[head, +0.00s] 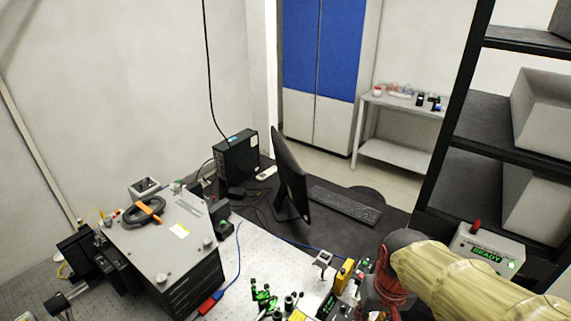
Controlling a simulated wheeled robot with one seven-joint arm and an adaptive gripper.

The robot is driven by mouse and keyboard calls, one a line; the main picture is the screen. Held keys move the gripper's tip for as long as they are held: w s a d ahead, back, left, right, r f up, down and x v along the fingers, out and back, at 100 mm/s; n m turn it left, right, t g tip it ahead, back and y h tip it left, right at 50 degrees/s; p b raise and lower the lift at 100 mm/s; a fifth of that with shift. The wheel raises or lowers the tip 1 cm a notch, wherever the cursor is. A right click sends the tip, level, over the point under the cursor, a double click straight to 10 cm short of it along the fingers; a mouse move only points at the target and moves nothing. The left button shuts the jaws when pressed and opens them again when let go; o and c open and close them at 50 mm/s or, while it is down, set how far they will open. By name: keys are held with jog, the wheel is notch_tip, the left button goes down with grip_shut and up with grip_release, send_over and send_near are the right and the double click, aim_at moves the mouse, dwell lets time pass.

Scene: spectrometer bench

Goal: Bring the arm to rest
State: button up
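My arm, pale yellow with a dark grey joint and red cabling, reaches in from the lower right corner in the head view. It passes over the front right part of the bench. My gripper is not in view, as the arm's end runs out at the bottom of the picture. Whether it holds anything cannot be seen.
The optical bench (262,262) carries a grey spectrometer box (160,240) at left and small optics (264,297) at the front. A monitor (290,175) and keyboard (343,204) stand behind. A black shelf rack (450,120) and READY box (487,250) are close to my arm.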

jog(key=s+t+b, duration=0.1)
jog(key=b, duration=0.2)
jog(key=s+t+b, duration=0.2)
jog(key=b, duration=0.1)
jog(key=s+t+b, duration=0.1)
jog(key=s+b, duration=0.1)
jog(key=b, duration=0.1)
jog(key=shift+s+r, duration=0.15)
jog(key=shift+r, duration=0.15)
dwell(1.2)
